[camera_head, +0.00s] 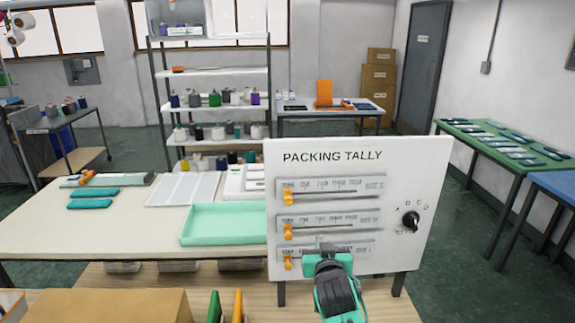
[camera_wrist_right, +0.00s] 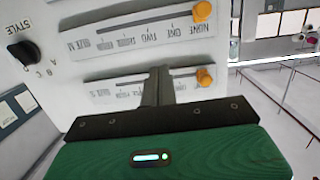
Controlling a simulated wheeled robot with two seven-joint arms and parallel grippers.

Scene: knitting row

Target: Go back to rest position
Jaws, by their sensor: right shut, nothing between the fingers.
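The white packing tally panel (camera_head: 355,165) stands upright at the front right of the table. It has three slider rows, each with an orange knob at its left end: top (camera_head: 288,197), middle (camera_head: 287,231) and bottom (camera_head: 288,262). A black style dial (camera_head: 410,219) is on its right side. My right gripper (camera_head: 327,250) is shut and empty, in front of the bottom row, to the right of its knob. In the right wrist view its closed fingers (camera_wrist_right: 158,85) overlap the lowest visible row, apart from the orange knob (camera_wrist_right: 205,77). My left gripper is not in view.
A mint tray (camera_head: 222,236) and teal pieces (camera_head: 93,198) lie on the pale table (camera_head: 60,225) left of the panel. A cardboard box (camera_head: 120,305) is at the front left. A green-topped table (camera_head: 505,145) stands at the right wall.

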